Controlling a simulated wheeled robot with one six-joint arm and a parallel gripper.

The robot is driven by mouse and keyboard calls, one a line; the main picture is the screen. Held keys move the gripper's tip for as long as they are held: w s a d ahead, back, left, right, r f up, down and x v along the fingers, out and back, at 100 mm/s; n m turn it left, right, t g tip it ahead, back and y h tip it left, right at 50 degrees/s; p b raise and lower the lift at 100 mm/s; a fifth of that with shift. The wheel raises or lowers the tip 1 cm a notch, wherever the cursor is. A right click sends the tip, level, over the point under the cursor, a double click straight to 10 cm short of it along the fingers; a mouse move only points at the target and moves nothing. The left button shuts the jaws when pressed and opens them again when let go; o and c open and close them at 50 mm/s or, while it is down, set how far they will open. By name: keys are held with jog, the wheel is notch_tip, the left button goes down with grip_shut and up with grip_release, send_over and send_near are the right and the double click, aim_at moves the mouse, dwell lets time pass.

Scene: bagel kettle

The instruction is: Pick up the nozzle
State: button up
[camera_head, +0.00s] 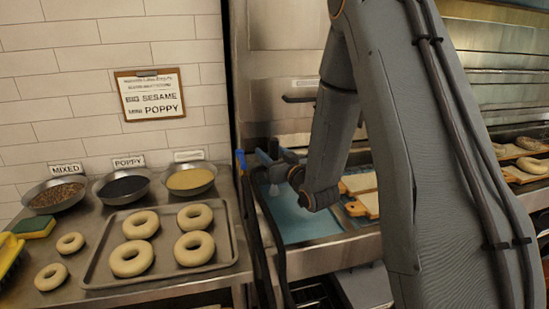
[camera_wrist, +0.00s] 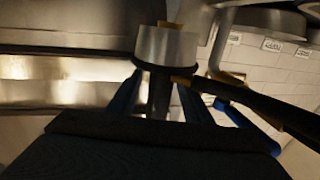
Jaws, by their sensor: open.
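The nozzle (camera_wrist: 166,47) shows in the wrist view as a short metal cylinder with a dark rim and a grey stem below it. A black bar or hose runs from it to the lower right, beside a blue part that may be its handle. My gripper (camera_wrist: 158,88) is open, with its blue fingers on either side of the stem; I cannot tell whether they touch it. In the head view my gripper (camera_head: 264,158) is over the left edge of the sink area, next to black hoses. The nozzle is small and partly hidden there.
A tray (camera_head: 103,270) with several bagels lies on the left counter, with two loose bagels and a sponge (camera_head: 35,228) beside it. Three topping bowls stand behind. A blue water basin (camera_head: 300,220) and bread boards (camera_head: 358,184) lie near my arm.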

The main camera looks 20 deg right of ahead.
jog(key=shift+x, duration=1.05)
grip_shut()
jog(key=shift+r, duration=0.15)
